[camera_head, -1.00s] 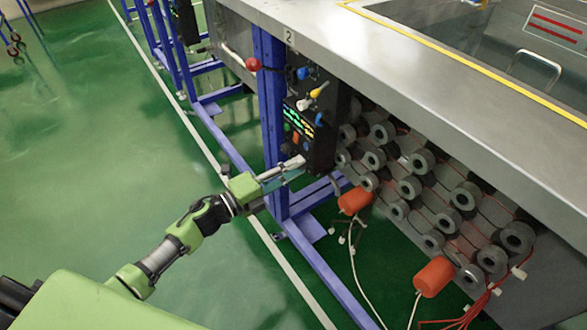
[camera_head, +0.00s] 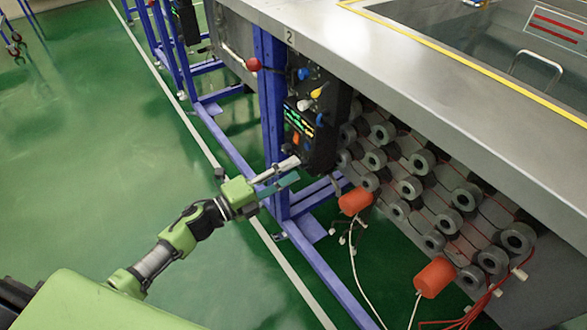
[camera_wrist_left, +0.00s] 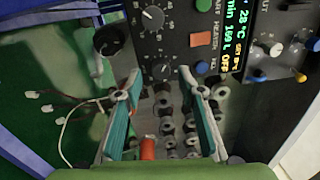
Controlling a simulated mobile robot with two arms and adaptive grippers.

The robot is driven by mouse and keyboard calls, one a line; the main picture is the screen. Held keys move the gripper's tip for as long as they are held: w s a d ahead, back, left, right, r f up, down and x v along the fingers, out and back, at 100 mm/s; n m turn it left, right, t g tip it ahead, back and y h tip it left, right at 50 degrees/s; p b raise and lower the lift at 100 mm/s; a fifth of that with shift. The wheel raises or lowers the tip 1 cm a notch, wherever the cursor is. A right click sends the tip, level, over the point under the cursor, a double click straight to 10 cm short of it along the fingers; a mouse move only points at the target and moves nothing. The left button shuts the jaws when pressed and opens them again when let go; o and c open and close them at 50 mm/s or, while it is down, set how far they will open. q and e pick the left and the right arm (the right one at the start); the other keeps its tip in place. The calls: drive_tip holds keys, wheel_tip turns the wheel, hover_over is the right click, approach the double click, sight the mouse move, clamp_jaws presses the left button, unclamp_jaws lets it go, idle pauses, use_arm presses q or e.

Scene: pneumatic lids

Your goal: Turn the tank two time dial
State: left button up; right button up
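The black control panel (camera_head: 320,100) of tank two hangs under the tank edge, below a "2" label (camera_head: 291,38). It carries a lit display and coloured knobs. I cannot read which is the time dial. My left gripper (camera_head: 293,172) is at the panel's lower end; in the wrist view (camera_wrist_left: 159,76) its fingers are apart with nothing held between them. My right gripper is out of view.
Grey rollers and orange cylinders (camera_head: 355,201) with loose cables are below the tank. The green floor (camera_head: 90,160) to the left is clear.

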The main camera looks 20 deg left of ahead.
use_arm(q)
drive_tip(key=v, duration=1)
drive_tip(key=shift+s, duration=0.15)
